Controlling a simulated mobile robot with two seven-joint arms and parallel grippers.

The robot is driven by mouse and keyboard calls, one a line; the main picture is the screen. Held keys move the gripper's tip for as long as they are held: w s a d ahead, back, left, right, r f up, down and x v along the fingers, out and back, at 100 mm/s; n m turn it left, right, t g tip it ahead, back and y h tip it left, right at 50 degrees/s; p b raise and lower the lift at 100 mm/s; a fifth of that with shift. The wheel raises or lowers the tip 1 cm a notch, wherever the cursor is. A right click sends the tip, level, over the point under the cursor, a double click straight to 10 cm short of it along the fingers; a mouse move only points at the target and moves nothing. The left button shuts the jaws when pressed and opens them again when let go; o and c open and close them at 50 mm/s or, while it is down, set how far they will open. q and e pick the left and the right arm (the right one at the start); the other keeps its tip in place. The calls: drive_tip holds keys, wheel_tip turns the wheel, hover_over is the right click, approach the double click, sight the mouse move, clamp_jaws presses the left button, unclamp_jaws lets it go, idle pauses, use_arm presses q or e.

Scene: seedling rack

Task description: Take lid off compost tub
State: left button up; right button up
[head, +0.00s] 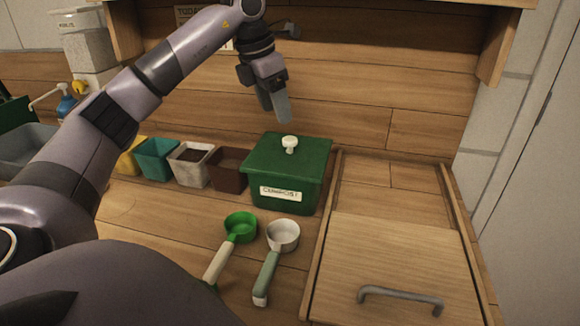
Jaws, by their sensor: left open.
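The green compost tub (262,196) stands on the wooden bench near the middle and carries a label on its front. Its green lid (262,152) is on top, with a white knob (290,143) in the middle. My left gripper (277,112) is open and empty, above and behind the knob in the picture, pointing down and apart from the lid. My right gripper is not in view.
A green scoop (240,227) and a white scoop (283,236) lie in front of the tub. Several small pots, including a brown one (229,168), stand left of it. A wooden panel with a grey handle (401,296) is at the right.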

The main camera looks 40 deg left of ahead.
sight(289, 139)
use_arm(q)
drive_tip(key=x, duration=0.3)
drive_tip(key=shift+s+f+b, duration=0.15)
drive_tip(key=shift+b, duration=0.15)
drive_tip(key=x, duration=0.5)
drive_tip(key=shift+w+d, duration=0.4)
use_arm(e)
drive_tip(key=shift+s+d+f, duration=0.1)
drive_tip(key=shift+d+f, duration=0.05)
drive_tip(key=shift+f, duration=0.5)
use_arm(q)
drive_tip(key=shift+c, duration=0.3)
drive_tip(key=c, duration=1.1)
drive_tip(key=shift+o, duration=0.2)
